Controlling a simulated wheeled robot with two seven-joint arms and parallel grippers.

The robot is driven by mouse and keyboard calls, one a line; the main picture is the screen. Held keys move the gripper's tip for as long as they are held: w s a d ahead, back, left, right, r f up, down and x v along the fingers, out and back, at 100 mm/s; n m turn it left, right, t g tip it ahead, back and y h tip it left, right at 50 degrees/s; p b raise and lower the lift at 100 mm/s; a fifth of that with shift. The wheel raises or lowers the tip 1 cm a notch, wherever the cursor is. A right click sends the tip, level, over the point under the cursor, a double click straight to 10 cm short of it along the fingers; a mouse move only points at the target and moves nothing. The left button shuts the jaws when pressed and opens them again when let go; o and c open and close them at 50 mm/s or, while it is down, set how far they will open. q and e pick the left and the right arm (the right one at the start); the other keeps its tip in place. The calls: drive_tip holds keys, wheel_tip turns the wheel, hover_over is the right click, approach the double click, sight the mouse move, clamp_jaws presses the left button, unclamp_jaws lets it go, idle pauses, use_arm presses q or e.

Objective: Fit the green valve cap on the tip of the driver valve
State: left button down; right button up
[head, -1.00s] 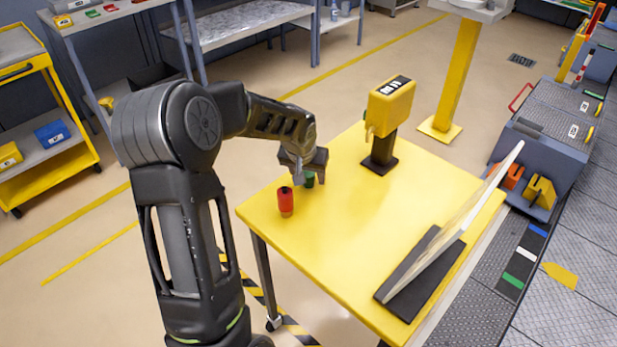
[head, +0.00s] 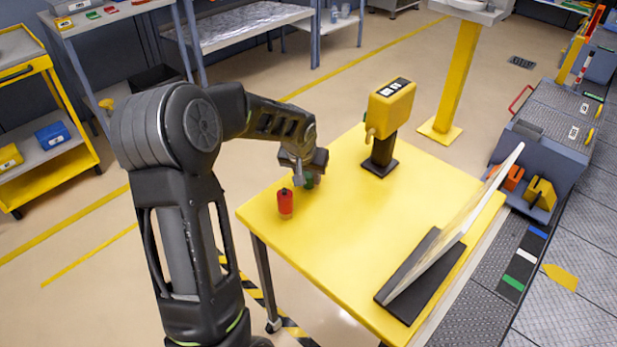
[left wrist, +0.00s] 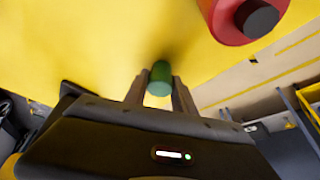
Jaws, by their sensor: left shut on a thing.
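The green valve cap (head: 309,181) is at the left part of the yellow table, partly hidden by my gripper. My left gripper (head: 305,178) is low over the table and shut on the cap. In the left wrist view the green cap (left wrist: 160,78) sits between the two fingertips (left wrist: 160,88). Whether it touches the table I cannot tell. A yellow box-shaped unit (head: 390,108) on a black post stands farther back on the table, with a small tip on its left side; it may be the driver valve. My right gripper is not in view.
A red cylinder with a black top (head: 285,203) stands close beside the gripper, and also shows in the left wrist view (left wrist: 240,20). A tilted clear panel on a dark base (head: 425,275) is at the table's right. The middle of the yellow table (head: 350,225) is clear.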

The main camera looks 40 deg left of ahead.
sight(309, 174)
use_arm(q)
wheel_tip(309, 174, up, 10)
drive_tip(key=shift+f, duration=0.15)
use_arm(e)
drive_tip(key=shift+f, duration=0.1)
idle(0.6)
use_arm(q)
drive_tip(key=d+f, duration=0.1)
drive_tip(key=d, duration=0.3)
drive_tip(key=w+d+f+m, duration=0.1)
drive_tip(key=d, duration=0.3)
drive_tip(key=d+f+m, duration=0.1)
drive_tip(key=d+f, duration=0.1)
drive_tip(key=d, duration=0.3)
drive_tip(key=shift+w+d+f+h, duration=0.1)
drive_tip(key=shift+w+h, duration=0.25)
drive_tip(key=shift+h, duration=0.05)
drive_tip(key=d+f, duration=0.1)
drive_tip(key=d, duration=0.2)
drive_tip(key=s+d+f+m, duration=0.1)
drive_tip(key=d, duration=0.3)
drive_tip(key=d+f+m, duration=0.1)
drive_tip(key=d, duration=0.3)
drive_tip(key=shift+s+d+f+t+h, duration=0.1)
drive_tip(key=shift+s+d+t+h, duration=0.2)
drive_tip(key=shift+s+h, duration=0.1)
drive_tip(key=shift+a, duration=0.1)
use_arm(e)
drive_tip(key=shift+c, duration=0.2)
